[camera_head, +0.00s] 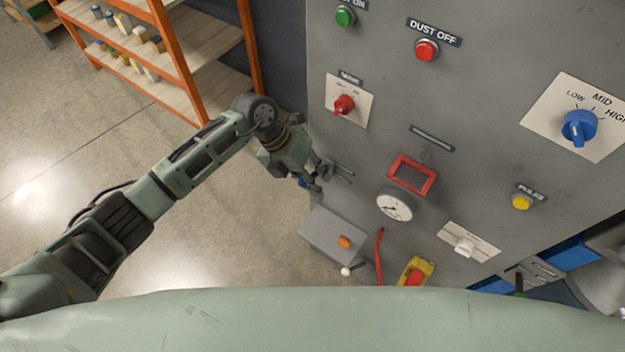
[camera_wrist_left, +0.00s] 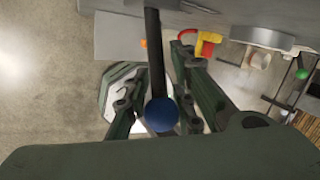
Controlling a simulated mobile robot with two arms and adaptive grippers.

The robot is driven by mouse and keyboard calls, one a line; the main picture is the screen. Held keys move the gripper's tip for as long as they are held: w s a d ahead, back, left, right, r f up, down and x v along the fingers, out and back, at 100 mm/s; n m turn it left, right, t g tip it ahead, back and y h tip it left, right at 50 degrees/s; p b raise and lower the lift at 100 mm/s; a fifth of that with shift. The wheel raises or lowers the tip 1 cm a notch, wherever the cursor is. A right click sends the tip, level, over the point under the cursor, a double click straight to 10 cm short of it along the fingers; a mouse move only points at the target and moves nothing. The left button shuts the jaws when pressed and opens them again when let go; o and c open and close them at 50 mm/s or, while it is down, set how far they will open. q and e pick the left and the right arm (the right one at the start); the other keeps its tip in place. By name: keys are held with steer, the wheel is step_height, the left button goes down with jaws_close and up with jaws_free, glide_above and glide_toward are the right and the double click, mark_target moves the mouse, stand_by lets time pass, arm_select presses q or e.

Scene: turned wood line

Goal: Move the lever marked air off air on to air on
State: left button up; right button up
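A lever with a dark rod and a blue ball knob (camera_wrist_left: 162,115) shows in the left wrist view, the rod reaching down from the panel. In the head view only a small blue part of the knob (camera_head: 303,183) shows beside my left gripper (camera_head: 328,176). In the left wrist view my left gripper (camera_wrist_left: 168,100) is open, with one finger on each side of the knob and rod. Gaps show between fingers and knob; I see no clear grip. I cannot read an air off or air on marking. My right gripper is not in view.
The grey panel (camera_head: 465,105) carries a red knob (camera_head: 344,104), a gauge (camera_head: 395,205), a red frame (camera_head: 412,175) and buttons. Below the gripper, a grey box (camera_head: 335,232) juts out, near a white ball knob (camera_head: 346,271). Orange shelving (camera_head: 178,50) stands behind.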

arm_select(q)
jaws_close()
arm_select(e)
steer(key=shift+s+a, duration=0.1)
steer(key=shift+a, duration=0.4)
arm_select(q)
step_height(320, 180, down, 9)
steer(key=m+t+h+b, duration=0.2)
steer(key=t+h+b, duration=0.3)
steer(key=b, duration=0.9)
steer(key=shift+w+d+f+t+b, duration=0.2)
steer(key=shift+w+d+t+b, duration=0.15)
steer(key=shift+t, duration=0.25)
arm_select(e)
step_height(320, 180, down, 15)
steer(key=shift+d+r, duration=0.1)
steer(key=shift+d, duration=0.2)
